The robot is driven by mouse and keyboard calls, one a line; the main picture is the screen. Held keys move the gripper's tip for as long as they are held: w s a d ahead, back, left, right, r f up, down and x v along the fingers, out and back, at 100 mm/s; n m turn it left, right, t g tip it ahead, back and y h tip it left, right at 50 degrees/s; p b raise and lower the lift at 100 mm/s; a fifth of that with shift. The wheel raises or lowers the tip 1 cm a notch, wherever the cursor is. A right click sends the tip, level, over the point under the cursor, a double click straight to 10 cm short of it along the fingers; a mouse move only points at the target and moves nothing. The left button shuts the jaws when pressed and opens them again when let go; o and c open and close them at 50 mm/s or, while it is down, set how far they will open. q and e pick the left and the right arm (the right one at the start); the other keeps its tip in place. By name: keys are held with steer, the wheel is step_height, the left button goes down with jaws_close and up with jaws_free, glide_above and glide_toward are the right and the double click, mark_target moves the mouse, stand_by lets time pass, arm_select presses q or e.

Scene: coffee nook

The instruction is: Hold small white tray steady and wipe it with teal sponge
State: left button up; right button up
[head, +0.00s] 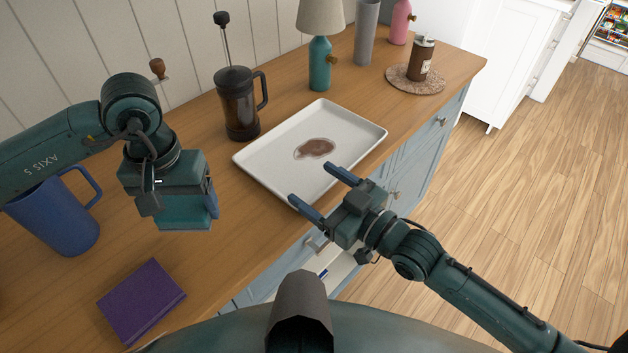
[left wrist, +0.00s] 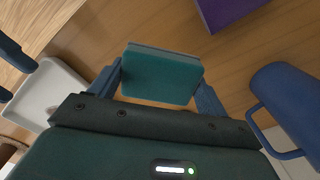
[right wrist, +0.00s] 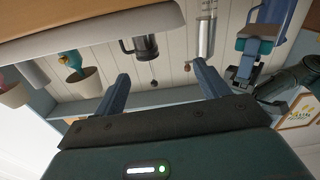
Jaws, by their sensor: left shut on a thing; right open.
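The small white tray (head: 270,178) lies on the wooden counter in the middle of the head view, with a brown stain (head: 315,148) on its surface. My left gripper (head: 190,212) is shut on the teal sponge (head: 183,219), above the counter to the left of the tray. In the left wrist view the sponge (left wrist: 160,76) sits between both fingers. My right gripper (head: 318,188) is open and empty by the tray's near edge. In the right wrist view its fingers (right wrist: 165,90) are apart, with the tray's underside edge (right wrist: 90,38) beyond them. I cannot tell whether they touch the tray.
A French press (head: 238,108) stands behind the tray. A blue mug (head: 58,222) and a purple book (head: 142,300) are on the left. A teal lamp (head: 320,65), grey cylinder (head: 366,32), pink bottle (head: 401,22) and grinder (head: 422,58) on a round mat (head: 400,82) stand further back.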

steer(key=shift+x, duration=0.8)
steer(key=shift+c, duration=0.2)
jaws_close()
stand_by(0.4)
steer(key=shift+o, duration=0.2)
jaws_free()
stand_by(0.4)
steer(key=shift+s, duration=0.1)
arm_select(q)
steer(key=shift+f+b, duration=0.45)
arm_select(e)
steer(key=v, duration=1.2)
